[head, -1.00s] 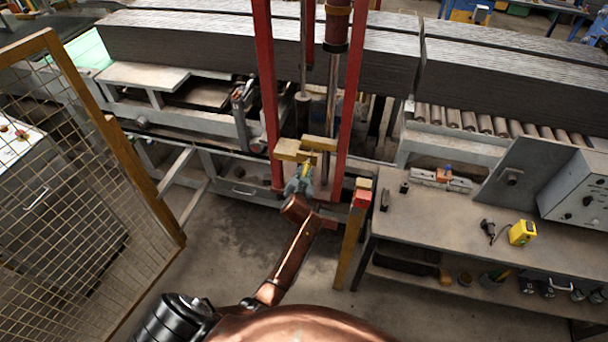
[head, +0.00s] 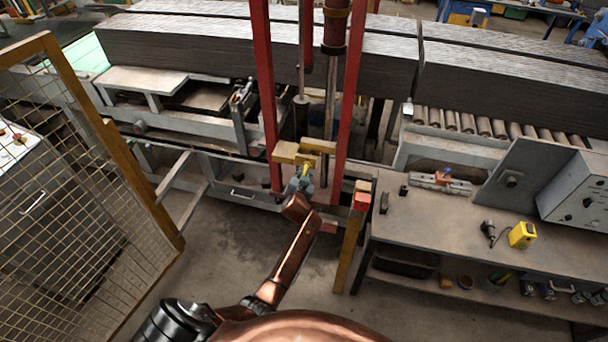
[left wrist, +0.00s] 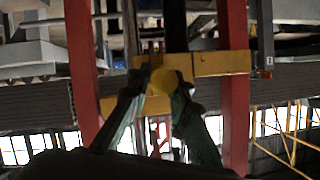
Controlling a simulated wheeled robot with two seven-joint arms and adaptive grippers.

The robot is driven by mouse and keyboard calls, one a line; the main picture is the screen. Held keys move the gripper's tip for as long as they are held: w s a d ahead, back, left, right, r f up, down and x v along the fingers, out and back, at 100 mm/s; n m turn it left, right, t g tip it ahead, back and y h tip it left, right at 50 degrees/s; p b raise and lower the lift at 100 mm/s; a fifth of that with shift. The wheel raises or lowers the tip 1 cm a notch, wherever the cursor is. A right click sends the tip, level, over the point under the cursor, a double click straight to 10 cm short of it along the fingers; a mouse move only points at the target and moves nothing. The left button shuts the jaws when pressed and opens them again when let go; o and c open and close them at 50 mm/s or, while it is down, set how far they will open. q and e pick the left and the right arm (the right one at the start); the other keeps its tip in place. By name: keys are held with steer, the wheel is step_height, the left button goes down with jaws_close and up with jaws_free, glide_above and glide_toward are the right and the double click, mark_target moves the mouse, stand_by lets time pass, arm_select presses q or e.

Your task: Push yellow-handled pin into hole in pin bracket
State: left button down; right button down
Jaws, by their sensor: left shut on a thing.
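The yellow-handled pin (head: 305,170) is held at the end of my left arm, just below and in front of the yellow pin bracket (head: 287,153) between two red posts. My left gripper (head: 302,179) is shut on its handle. In the left wrist view the round yellow handle (left wrist: 164,82) sits between the two green finger pads of the gripper (left wrist: 162,90), in front of the yellow bracket bar (left wrist: 222,63). The pin's shaft and the hole are hidden behind the handle, so I cannot tell whether the pin is in the hole. My right gripper is out of view.
The red posts (head: 348,100) stand on both sides of the bracket. A yellow post with a red block (head: 362,202) and a workbench (head: 440,220) are to the right. A yellow mesh guard (head: 80,190) is at the left. The floor in front is clear.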

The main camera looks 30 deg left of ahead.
arm_select(q)
steer(key=shift+w+a, duration=0.1)
steer(key=shift+w, duration=0.3)
steer(key=c, duration=1.7)
jaws_free()
steer(key=v, duration=1.2)
